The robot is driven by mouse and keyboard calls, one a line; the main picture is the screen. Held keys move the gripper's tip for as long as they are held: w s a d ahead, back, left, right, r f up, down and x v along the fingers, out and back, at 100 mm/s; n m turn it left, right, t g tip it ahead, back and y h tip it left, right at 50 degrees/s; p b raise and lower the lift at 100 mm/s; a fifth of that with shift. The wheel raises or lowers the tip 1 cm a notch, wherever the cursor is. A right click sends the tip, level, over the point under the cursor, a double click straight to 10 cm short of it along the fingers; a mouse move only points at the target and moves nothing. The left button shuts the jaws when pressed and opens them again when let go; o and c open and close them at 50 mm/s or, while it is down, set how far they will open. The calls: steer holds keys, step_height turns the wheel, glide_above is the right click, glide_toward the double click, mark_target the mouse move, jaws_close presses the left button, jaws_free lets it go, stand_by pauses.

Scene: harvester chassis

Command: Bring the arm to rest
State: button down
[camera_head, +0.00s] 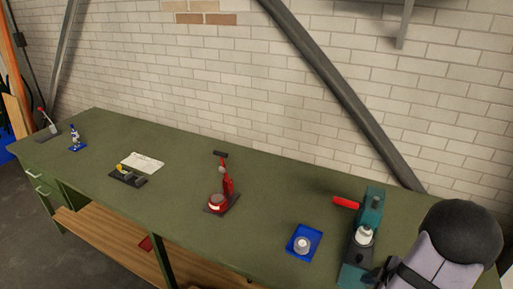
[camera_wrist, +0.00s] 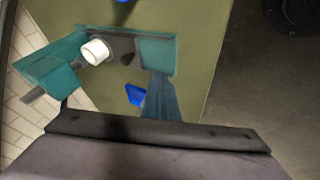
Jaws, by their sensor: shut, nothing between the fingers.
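My arm (camera_head: 455,250) shows at the right end of the bench in the head view, as a dark rounded joint and a grey link. My gripper (camera_wrist: 155,132) shows in the wrist view as a dark bar along the bottom. It is shut and empty. A teal press-like machine (camera_head: 371,212) with a red handle (camera_head: 345,202) and a white cylinder (camera_head: 364,236) stands just left of my arm. The teal machine also shows in the wrist view (camera_wrist: 155,55), with the white cylinder (camera_wrist: 95,52) on it. My fingertips are not clear in the head view.
The green bench (camera_head: 270,190) runs along a brick wall. A blue tray (camera_head: 293,250) with a small pale cylinder (camera_head: 302,243) lies left of the machine. A red press (camera_head: 225,190), a black fixture (camera_head: 127,177) and a paper sheet (camera_head: 143,162) stand farther left.

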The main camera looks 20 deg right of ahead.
steer(key=s+d+f+m+g, duration=0.1)
steer(key=s+m, duration=0.1)
steer(key=s, duration=0.2)
steer(key=s+d+f+m+g+h, duration=0.1)
steer(key=s+m+g, duration=0.1)
steer(key=s, duration=0.2)
steer(key=s+d+f+m+g+h, duration=0.1)
steer(key=s+f+m+g, duration=0.1)
steer(key=s+m, duration=0.1)
steer(key=shift+s+d, duration=0.35)
steer(key=shift+s, duration=0.1)
steer(key=s+a+r+m+g+y, duration=0.25)
steer(key=s+a+m+g, duration=0.25)
steer(key=s+a+m, duration=0.55)
steer(key=w+a+r+n+t+b, duration=0.1)
steer(key=w+a+r+n+b, duration=0.1)
steer(key=w+a+n, duration=0.3)
steer(key=w+a+r+n+t+b, duration=0.2)
steer(key=w+a+n+b, duration=0.2)
steer(key=w+a, duration=0.9)
steer(key=shift+w+a+n+y, duration=0.3)
steer(key=shift+a+n, duration=0.25)
steer(key=shift+a, duration=3.7)
steer(key=shift+r, duration=0.1)
